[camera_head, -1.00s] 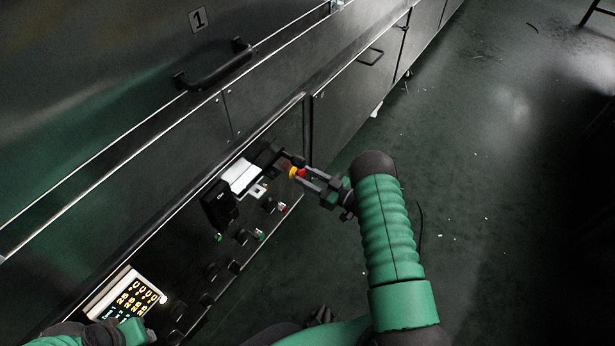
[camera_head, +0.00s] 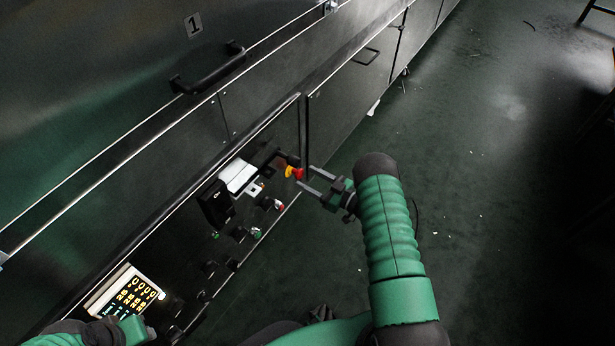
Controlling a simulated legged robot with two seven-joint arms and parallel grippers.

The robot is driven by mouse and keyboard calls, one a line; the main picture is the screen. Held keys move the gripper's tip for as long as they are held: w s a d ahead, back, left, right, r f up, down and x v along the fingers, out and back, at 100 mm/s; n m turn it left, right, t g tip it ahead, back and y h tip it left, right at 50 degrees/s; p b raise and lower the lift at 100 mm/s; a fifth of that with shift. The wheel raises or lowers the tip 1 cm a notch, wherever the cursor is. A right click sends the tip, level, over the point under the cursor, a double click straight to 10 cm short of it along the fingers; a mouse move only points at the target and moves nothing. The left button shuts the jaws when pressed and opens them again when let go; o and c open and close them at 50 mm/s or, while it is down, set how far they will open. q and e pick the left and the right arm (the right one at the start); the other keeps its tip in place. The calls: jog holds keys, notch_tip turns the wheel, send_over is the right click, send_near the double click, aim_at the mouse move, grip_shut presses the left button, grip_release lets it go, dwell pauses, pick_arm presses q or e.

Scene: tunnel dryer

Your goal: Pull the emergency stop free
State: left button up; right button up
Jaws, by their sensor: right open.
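The emergency stop (camera_head: 297,173) is a red button with a yellow collar, on the dark control panel of the dryer, near the panel's right end. My right gripper (camera_head: 305,175) is open, its two fingers pointing left toward the button. The fingertips are just to the right of the red button, one above and one below its line; I cannot tell whether they touch it. My left arm (camera_head: 110,332) shows at the bottom left corner; its gripper's fingers cannot be made out.
Left of the stop are a white and black device (camera_head: 238,176), several dark knobs and small lit buttons, and a lit display (camera_head: 127,296). A black bar handle (camera_head: 208,70) sticks out from the upper panel. The floor (camera_head: 480,200) at right is mostly clear.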

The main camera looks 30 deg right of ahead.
jog(key=p+v, duration=0.5)
jog(key=v, duration=1)
jog(key=shift+s+d+p, duration=0.2)
jog(key=shift+s+p, duration=0.15)
jog(key=shift+p, duration=0.05)
jog(key=shift+f, duration=0.1)
